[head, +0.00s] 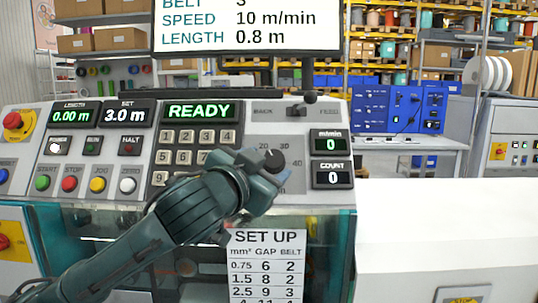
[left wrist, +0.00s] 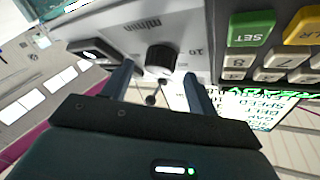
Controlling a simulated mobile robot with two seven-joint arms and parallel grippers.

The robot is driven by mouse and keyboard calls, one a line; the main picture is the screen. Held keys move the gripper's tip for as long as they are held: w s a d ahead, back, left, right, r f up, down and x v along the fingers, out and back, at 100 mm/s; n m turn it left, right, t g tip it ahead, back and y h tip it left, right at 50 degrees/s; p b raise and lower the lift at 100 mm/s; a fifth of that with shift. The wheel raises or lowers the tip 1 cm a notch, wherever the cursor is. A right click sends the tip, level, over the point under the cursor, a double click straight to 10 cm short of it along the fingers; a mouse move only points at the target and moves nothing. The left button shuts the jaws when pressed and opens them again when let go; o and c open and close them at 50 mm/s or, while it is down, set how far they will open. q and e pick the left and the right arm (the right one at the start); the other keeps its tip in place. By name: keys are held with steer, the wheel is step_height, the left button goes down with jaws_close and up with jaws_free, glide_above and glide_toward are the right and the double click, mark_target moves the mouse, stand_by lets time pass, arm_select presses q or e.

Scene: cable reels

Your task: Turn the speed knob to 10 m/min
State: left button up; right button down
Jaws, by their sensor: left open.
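The speed knob (head: 274,160) is a small dark round knob on the sloped control panel, with 20, 30 and 40 printed around it. In the left wrist view the knob (left wrist: 160,57) lies ahead of and between the two fingers, with a 10 printed beside it. My left gripper (head: 262,174) is at the knob and partly covers its dial; it is open (left wrist: 158,75). I cannot tell whether a finger touches the knob, nor where it points. The screen (head: 247,27) reads SPEED 10 m/min. The m/min display (head: 330,143) shows 0. My right gripper is not in view.
The keypad (head: 190,150) lies left of the knob, and a lever (head: 297,110) stands above it. The COUNT display (head: 332,176) is to the right. The READY display (head: 199,110) is lit green. A SET UP table (head: 266,265) hangs below the panel.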

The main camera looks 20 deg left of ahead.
arm_select(q)
steer(key=shift+w+d, duration=0.1)
steer(key=shift+w, duration=0.95)
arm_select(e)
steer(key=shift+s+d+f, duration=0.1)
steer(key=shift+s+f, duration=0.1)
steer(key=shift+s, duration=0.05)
arm_select(q)
steer(key=c, duration=1)
steer(key=shift+f, duration=0.1)
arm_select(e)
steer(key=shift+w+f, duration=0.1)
